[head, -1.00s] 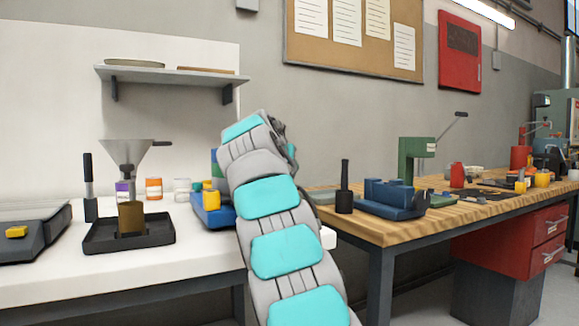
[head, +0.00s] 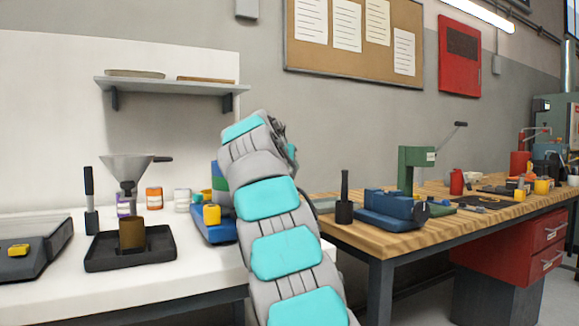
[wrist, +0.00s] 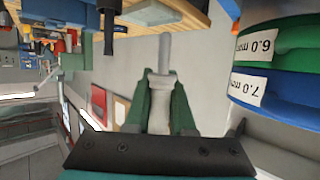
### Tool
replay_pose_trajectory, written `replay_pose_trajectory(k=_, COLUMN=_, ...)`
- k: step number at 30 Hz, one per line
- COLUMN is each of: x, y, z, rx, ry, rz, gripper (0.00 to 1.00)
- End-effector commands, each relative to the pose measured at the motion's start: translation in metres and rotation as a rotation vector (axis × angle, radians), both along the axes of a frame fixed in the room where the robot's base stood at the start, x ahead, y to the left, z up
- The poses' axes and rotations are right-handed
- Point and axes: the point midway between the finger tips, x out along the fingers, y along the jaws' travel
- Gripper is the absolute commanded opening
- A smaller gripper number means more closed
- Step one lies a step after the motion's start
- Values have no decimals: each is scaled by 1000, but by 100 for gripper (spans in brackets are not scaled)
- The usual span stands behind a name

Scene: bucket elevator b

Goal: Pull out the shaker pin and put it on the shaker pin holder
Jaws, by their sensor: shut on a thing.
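My gripper (wrist: 161,100) is shut on a pale grey stepped pin (wrist: 161,82), which looks like the shaker pin. Its thin end points away from the green fingers. In the wrist view, the sieve stack stands right of the pin, apart from it, with a green ring (wrist: 280,45) marked 6.0 mm and a blue ring (wrist: 275,92) marked 7.0 mm. In the head view, the shaker's blue base (head: 208,230) with a yellow part (head: 212,214) stands on the white table, partly behind my arm. My arm hides the gripper there. I cannot pick out the pin holder.
Left of the shaker, a funnel (head: 127,167) stands above a brown cup (head: 132,233) in a black tray (head: 110,261). A wooden bench (head: 400,238) on the right holds a blue device (head: 392,208), a green press (head: 410,160) and several tools. A shelf (head: 170,85) hangs above.

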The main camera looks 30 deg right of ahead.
Motion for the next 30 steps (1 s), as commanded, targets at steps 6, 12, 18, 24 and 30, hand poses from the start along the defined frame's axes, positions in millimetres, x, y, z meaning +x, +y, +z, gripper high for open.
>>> replay_pose_trajectory(k=6, x=0, y=0, z=0, rx=0, ry=0, rz=0, gripper=0)
replay_pose_trajectory(k=12, x=0, y=0, z=7, rx=0, ry=0, rz=0, gripper=0)
replay_pose_trajectory(k=18, x=0, y=0, z=23, rx=-1, ry=-1, rz=0, gripper=0)
replay_pose_trajectory(k=24, x=0, y=0, z=37, rx=0, ry=-1, rz=1, gripper=0)
replay_pose_trajectory(k=30, x=0, y=0, z=41, rx=0, ry=-1, rz=1, gripper=0)
